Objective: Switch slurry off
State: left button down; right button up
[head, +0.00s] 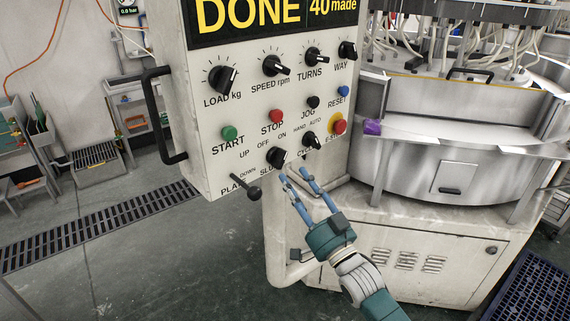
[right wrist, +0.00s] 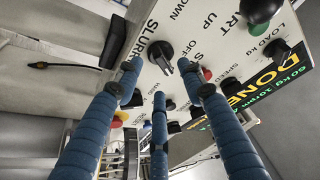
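The slurry knob (head: 276,157) is a black rotary switch low on the pale control panel (head: 215,165), under the OFF and ON marks. Its grip appears turned toward the ON side; the exact angle is hard to tell. The knob also shows in the right wrist view (right wrist: 161,51), beside the SLURRY lettering and beyond the fingertips. My right gripper (head: 295,176) has its blue fingers spread and empty, just below and in front of the knob, apparently not touching it. The fingers also show in the right wrist view (right wrist: 160,78). My left gripper is not in view.
Beside the knob are the cycle knob (head: 311,140), the red emergency stop (head: 339,125) and the plate lever (head: 248,191). Green start (head: 229,133) and red stop (head: 276,116) buttons sit above. The steel lapping machine (head: 450,165) stands right. The display (head: 270,15) reads DONE.

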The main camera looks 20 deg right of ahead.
aim_at(278, 157)
jog(key=shift+p+x, duration=0.6)
jog(key=shift+x, duration=2.15)
jog(key=shift+f, duration=0.1)
grip_shut()
